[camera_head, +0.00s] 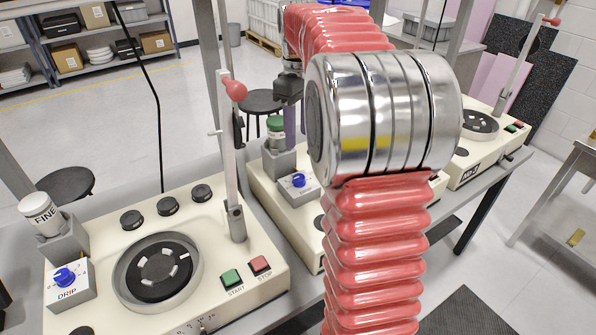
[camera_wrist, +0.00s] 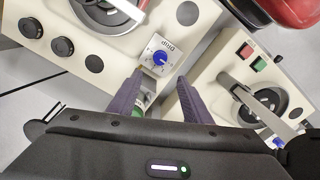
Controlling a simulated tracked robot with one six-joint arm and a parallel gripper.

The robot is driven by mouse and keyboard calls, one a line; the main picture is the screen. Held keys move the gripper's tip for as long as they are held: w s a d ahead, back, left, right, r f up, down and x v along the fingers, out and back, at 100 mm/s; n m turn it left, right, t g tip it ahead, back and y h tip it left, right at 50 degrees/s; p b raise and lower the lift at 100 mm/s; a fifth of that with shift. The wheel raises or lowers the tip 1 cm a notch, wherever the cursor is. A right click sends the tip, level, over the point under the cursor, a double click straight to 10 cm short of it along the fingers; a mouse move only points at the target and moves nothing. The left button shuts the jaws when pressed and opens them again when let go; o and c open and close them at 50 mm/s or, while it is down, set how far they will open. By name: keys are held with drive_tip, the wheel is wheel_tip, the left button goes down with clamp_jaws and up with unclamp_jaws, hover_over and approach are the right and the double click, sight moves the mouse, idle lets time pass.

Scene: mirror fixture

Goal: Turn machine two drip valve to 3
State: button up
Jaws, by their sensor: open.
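The blue drip valve knob (camera_head: 298,180) is on a white dial plate on the middle machine (camera_head: 262,205). In the wrist view the knob (camera_wrist: 160,57) appears upside down, just beyond and between my fingertips. Its dial numbers are too small to read surely. My gripper (camera_wrist: 160,76) is open, with its two purple fingers apart and nothing between them. In the head view my gripper (camera_head: 291,128) hangs above and behind the knob, partly hidden by my arm. A green-lidded bottle (camera_head: 276,130) stands beside the fingers.
The left machine (camera_head: 220,262) has its own DRIP knob (camera_head: 64,277), a FINE bottle (camera_head: 41,213) and an upright lever (camera_head: 231,150). Another machine (camera_head: 482,165) stands at the right. My arm hides much of the middle machine. Stools and shelves are behind.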

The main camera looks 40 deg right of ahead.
sight(298, 176)
wheel_tip(298, 176, down, 14)
drive_tip(key=shift+r, duration=0.1)
idle(0.7)
drive_tip(key=shift+c, duration=0.6)
drive_tip(key=c, duration=0.9)
drive_tip(key=shift+c, duration=0.2)
